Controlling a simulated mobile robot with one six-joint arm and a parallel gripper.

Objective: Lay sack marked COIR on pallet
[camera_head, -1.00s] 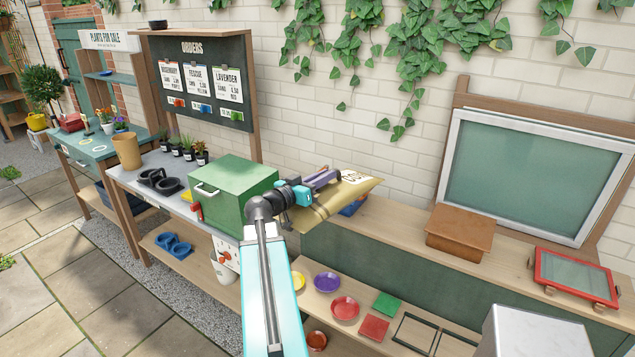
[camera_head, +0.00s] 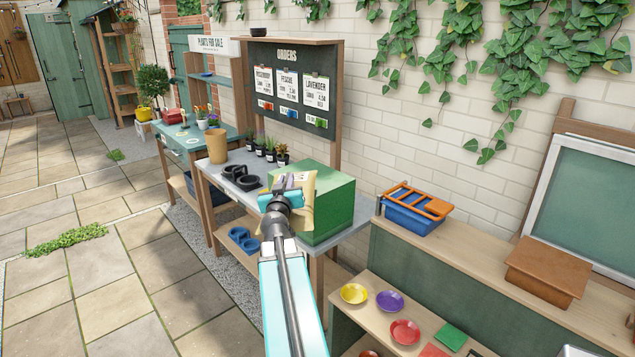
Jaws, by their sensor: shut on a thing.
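My gripper (camera_head: 286,186) is shut on a tan sack (camera_head: 303,214). It holds the sack up in front of the green box (camera_head: 335,207) on the grey bench. The sack hangs roughly upright, partly hidden behind my gripper and wrist. I cannot read its marking from here. No pallet can be made out in this view.
A tan pot (camera_head: 217,146), black trays (camera_head: 241,177) and small potted plants stand on the bench. To the right, a wooden counter (camera_head: 460,255) carries a blue crate with an orange frame (camera_head: 414,209) and a brown box (camera_head: 547,270). Open paving (camera_head: 110,270) lies to the left.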

